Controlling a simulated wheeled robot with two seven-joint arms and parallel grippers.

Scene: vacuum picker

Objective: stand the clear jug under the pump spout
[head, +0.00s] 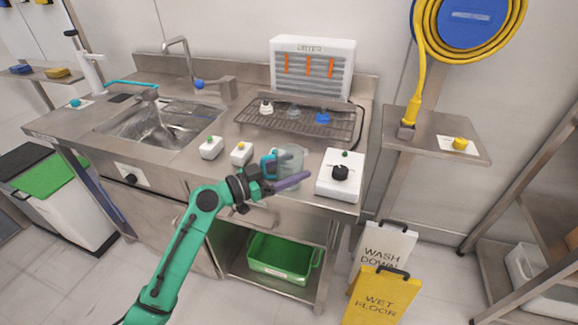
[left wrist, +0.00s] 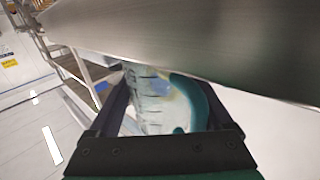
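The clear jug (head: 291,158) with a teal handle (head: 268,164) stands at the front edge of the steel counter. In the left wrist view, the jug (left wrist: 152,98) shows with its handle curving at the right. My left gripper (head: 286,180) is at the jug, with one long finger crossing in front of its lower part. In the left wrist view its fingers (left wrist: 165,108) are wide apart, with the jug and handle showing between them. I see no clear grip. A white upright device (head: 88,66), apparently the pump, stands at the counter's far left. My right gripper is not in view.
A sink (head: 160,124) with a tap lies between the jug and the white device. Two small button boxes (head: 211,148) (head: 241,153) stand left of the jug, and a white box with a black knob (head: 340,175) stands right. A drying rack (head: 300,122) is behind.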

